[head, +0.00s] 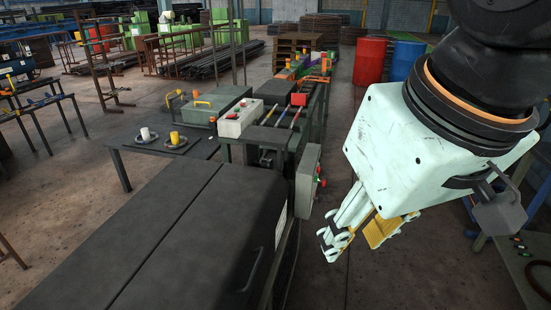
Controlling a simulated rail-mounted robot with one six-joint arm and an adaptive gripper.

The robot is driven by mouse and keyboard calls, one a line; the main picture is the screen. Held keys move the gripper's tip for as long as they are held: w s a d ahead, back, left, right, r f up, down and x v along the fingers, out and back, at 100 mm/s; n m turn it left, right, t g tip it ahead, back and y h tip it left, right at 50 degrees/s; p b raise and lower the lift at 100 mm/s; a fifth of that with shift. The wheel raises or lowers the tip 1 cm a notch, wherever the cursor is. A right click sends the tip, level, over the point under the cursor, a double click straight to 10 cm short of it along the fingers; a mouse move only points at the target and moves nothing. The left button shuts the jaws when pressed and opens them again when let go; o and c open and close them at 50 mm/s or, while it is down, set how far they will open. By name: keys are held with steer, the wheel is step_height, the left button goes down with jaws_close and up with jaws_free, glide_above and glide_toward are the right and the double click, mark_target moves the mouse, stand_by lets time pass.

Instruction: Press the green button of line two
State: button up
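A grey control box (307,180) is fixed at the right side of the machine line in the middle. Small red and green buttons (320,182) stick out of its right face, seen nearly edge-on. I cannot read any label, so which button belongs to line two cannot be told. My gripper (360,237) hangs in the right half of the view, to the right of and lower in the picture than the box. Its two fingers are apart with nothing between them. It touches no button.
A long dark cabinet (150,240) fills the lower left. A pale box with a red button (240,118) stands behind it. Red (369,61) and blue (407,60) drums stand farther back. A bench with small controls (517,243) is at the right edge. Floor between is clear.

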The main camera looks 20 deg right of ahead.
steer(key=c, duration=0.8)
steer(key=shift+w+r, duration=0.1)
steer(key=shift+w, duration=0.2)
jaws_close()
steer(key=shift+w+d+m+g+y+p, duration=0.5)
steer(key=shift+w+m+g+y+p, duration=2.5)
steer(key=shift+w, duration=7.7)
steer(key=w+d+f+m+t+y, duration=0.1)
steer(key=w+d+f+m, duration=0.1)
steer(key=w, duration=0.2)
steer(key=w+d+f+m+y+b, duration=0.1)
steer(key=w+d+f+m, duration=0.1)
steer(key=w, duration=0.2)
steer(key=w+d+f+m+t+y, duration=0.1)
steer(key=w+d+f+m, duration=0.15)
steer(key=w, duration=0.25)
steer(key=w+d+f+m+t+y+p, duration=0.1)
steer(key=w+d+f+m+t+y, duration=0.25)
steer(key=w+d+f, duration=0.5)
steer(key=w+d+f+m+t+y+p, duration=0.2)
steer(key=w+d+f+m, duration=0.25)
steer(key=d+f, duration=0.6)
steer(key=d+f+m+t+p, duration=0.1)
steer(key=d+f+m+t, duration=0.3)
steer(key=d+f, duration=0.6)
steer(key=shift+d, duration=1.05)
